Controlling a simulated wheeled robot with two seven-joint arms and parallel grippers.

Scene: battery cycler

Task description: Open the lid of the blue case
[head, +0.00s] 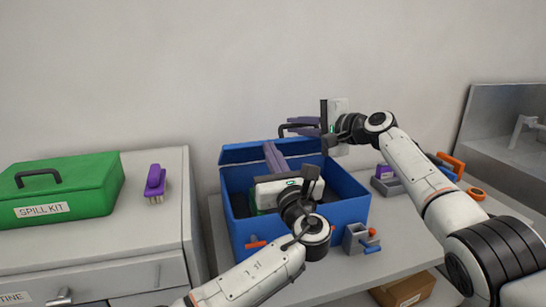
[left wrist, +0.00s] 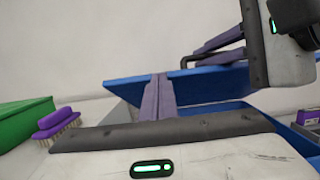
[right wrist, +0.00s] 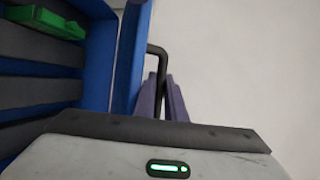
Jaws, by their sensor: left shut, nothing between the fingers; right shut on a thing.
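The blue case (head: 350,212) stands on the grey bench with its lid (head: 240,154) raised at the back, roughly upright. The lid's black handle (right wrist: 161,60) sticks out from the lid's outer side. My right gripper (head: 290,122) is shut on the handle, above and behind the lid; its fingers also show in the right wrist view (right wrist: 167,85). My left gripper (head: 270,147) is shut and empty over the case opening, its fingertips close to the lid's inner face; I cannot tell if they touch. The left hand hides part of the case's inside.
Dark slots and a green thing (right wrist: 45,22) show inside the case. A green spill kit (head: 75,185) and a purple brush (head: 155,182) are on the left cabinet. A small grey holder (head: 358,240) stands before the case. A purple-topped box (head: 384,172) stands right.

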